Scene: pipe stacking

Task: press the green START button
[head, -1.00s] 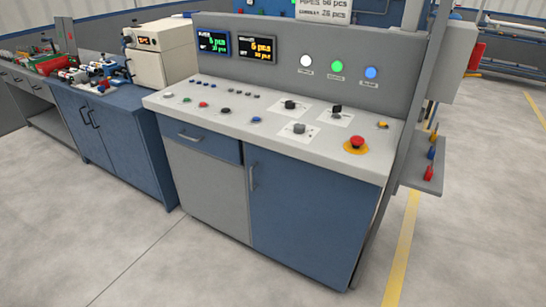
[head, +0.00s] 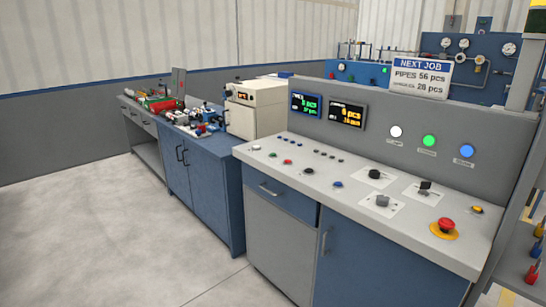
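The control console (head: 305,184) stands right of centre in the head view. A small green button (head: 272,155) sits near the left end of its sloped top, between a white button (head: 256,147) and a red button (head: 287,162). Any label on it is too small to read. A larger green light (head: 429,141) glows on the upright back panel, between a white light (head: 396,131) and a blue light (head: 467,151). Neither of my grippers is in view.
A red emergency-stop button (head: 446,224) on a yellow base is at the console's right end. Rotary knobs (head: 375,174) sit left of it. A blue workbench (head: 205,180) with tools adjoins on the left. The floor (head: 100,220) in front is clear.

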